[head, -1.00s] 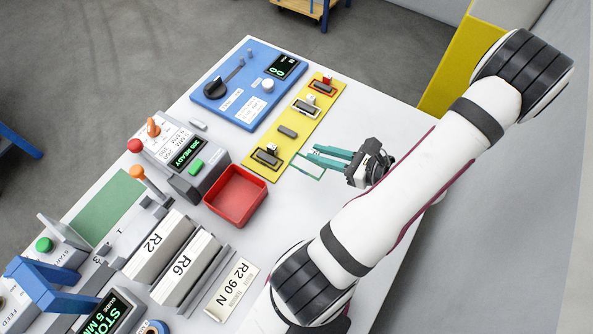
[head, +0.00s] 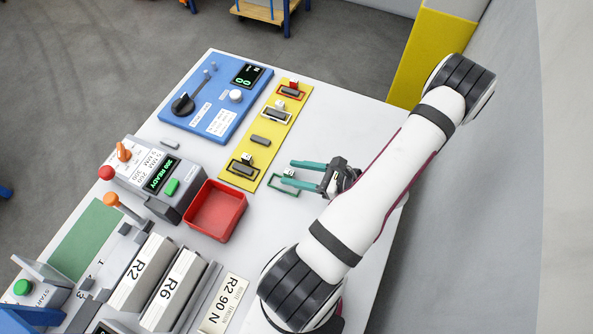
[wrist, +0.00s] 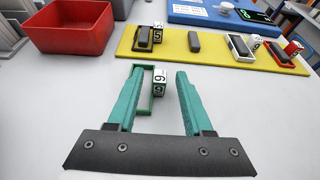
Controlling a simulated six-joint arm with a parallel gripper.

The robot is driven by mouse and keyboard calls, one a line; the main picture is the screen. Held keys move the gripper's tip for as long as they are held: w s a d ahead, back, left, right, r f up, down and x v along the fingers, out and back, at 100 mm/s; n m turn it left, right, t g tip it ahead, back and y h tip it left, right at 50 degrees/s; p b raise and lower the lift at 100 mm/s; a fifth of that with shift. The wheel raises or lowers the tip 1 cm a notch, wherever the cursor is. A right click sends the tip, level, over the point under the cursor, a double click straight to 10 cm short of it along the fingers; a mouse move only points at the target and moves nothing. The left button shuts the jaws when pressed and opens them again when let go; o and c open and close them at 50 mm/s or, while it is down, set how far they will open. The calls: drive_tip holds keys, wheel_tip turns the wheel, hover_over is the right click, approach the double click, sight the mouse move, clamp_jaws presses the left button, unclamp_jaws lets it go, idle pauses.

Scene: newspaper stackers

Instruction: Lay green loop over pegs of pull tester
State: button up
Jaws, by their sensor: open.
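The green loop (head: 284,192) is a thin rectangular frame with a small numbered white tag, right of the yellow board. It also shows in the wrist view (wrist: 144,104), with its tag (wrist: 160,83) at the far end. My gripper (head: 290,173) is open, its two teal fingers apart. The pull tester (head: 224,115) is a blue panel with a black knob, small grey pegs (head: 210,70) and a lit display.
The yellow board (head: 268,157) carries black, white and red loops around dark blocks; one block is bare. A red tray (head: 216,211) stands nearer, beside a grey console (head: 160,180). White table is clear around the gripper.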

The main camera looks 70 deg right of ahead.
sight(295, 190)
drive_tip(key=shift+r, duration=0.1)
drive_tip(key=v, duration=0.7)
drive_tip(key=shift+s+r, duration=0.1)
drive_tip(key=shift+s, duration=0.15)
drive_tip(key=w+a+r+n+g+y, duration=0.8)
drive_tip(key=w+a+r+n, duration=0.25)
drive_tip(key=w+n, duration=0.25)
drive_tip(key=s+a+r+n+g+h, duration=0.2)
drive_tip(key=a+r+n+g, duration=0.1)
drive_tip(key=a+n, duration=0.5)
drive_tip(key=s+a+r+n+g+h, duration=0.2)
drive_tip(key=a+r+n+g+h, duration=0.1)
drive_tip(key=a+n, duration=0.5)
drive_tip(key=shift+s+a+r+h, duration=0.3)
drive_tip(key=shift+a+r, duration=0.4)
drive_tip(key=shift+a, duration=0.4)
drive_tip(key=shift+o, duration=0.6)
drive_tip(key=shift+s+a+r+n+h, duration=0.1)
drive_tip(key=shift+s+a+n+h, duration=0.15)
drive_tip(key=shift+n, duration=0.55)
